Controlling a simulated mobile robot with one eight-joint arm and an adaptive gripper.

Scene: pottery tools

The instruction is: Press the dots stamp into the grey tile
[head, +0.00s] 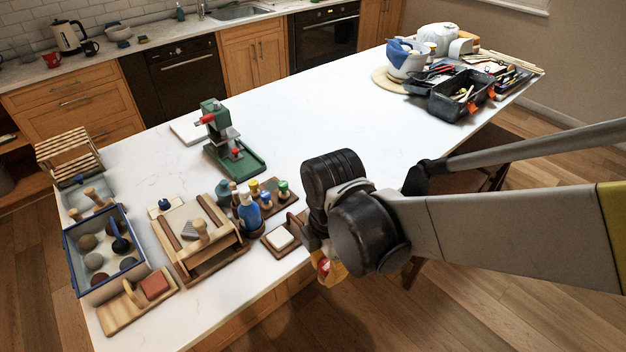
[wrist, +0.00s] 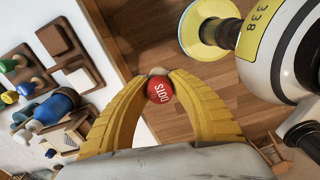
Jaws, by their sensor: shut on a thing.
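The dots stamp (wrist: 159,90) shows its round red end with white lettering in the wrist view. My gripper (wrist: 160,76) has its two yellow fingers closed around it. In the head view my gripper (head: 325,268) is low beside the table's front edge, over the floor, partly hidden by my arm. The stamp's underside is hidden. A pale grey-white tile (head: 280,237) lies on a small wooden board (head: 270,246) just left of my gripper, apart from it. It is the likeliest grey tile, though its colour is hard to tell.
A stamp rack with coloured knobs (head: 284,187) and a blue bottle (head: 248,212) stand close behind the board. A wooden frame (head: 178,214), a blue-rimmed crate (head: 66,246) and a green press (head: 236,160) stand farther left. The table's middle (head: 310,125) is clear.

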